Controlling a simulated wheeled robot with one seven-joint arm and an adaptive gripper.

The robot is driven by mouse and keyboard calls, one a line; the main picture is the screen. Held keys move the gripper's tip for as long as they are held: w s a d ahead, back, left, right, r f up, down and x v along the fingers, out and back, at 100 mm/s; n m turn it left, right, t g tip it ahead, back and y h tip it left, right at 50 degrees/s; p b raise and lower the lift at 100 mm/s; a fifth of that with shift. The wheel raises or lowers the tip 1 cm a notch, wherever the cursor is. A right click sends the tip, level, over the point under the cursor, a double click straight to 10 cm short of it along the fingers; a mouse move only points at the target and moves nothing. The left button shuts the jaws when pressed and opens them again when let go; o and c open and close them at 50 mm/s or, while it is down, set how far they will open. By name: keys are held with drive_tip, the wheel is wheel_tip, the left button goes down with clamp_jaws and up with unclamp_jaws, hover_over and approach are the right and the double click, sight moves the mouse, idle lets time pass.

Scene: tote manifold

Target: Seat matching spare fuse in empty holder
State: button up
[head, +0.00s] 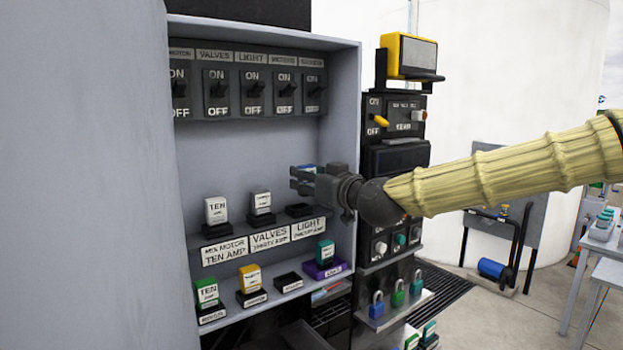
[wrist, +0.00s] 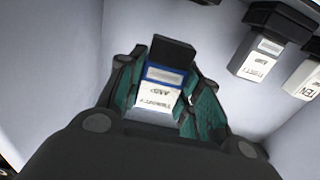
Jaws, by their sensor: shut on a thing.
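My gripper (head: 303,182) is shut on a fuse with a blue and white label (wrist: 162,86), which appears upside down in the wrist view and seems to read twenty amp. In the head view, only a little of the held fuse (head: 308,168) shows behind the fingers. The empty black holder (head: 299,210) sits on the upper shelf above the LIGHT label (head: 309,229). My gripper is above this holder, apart from it. Fuses stand in the MIX MOTOR holder (head: 216,210) and the VALVES holder (head: 261,203).
The lower shelf holds a green fuse (head: 207,293), a yellow fuse (head: 250,278), an empty black base (head: 288,281) and a teal fuse (head: 325,253) in a purple base. Switches (head: 251,92) line the cabinet above. A dark control column (head: 397,160) stands to the right.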

sight(291, 190)
drive_tip(key=shift+p+x, duration=0.4)
drive_tip(key=shift+x, duration=1.4)
drive_tip(key=shift+s+f+b, duration=0.1)
drive_tip(key=shift+f+b, duration=1.8)
drive_tip(key=shift+f, duration=0.35)
drive_tip(key=shift+d, duration=0.1)
drive_tip(key=o, duration=1.1)
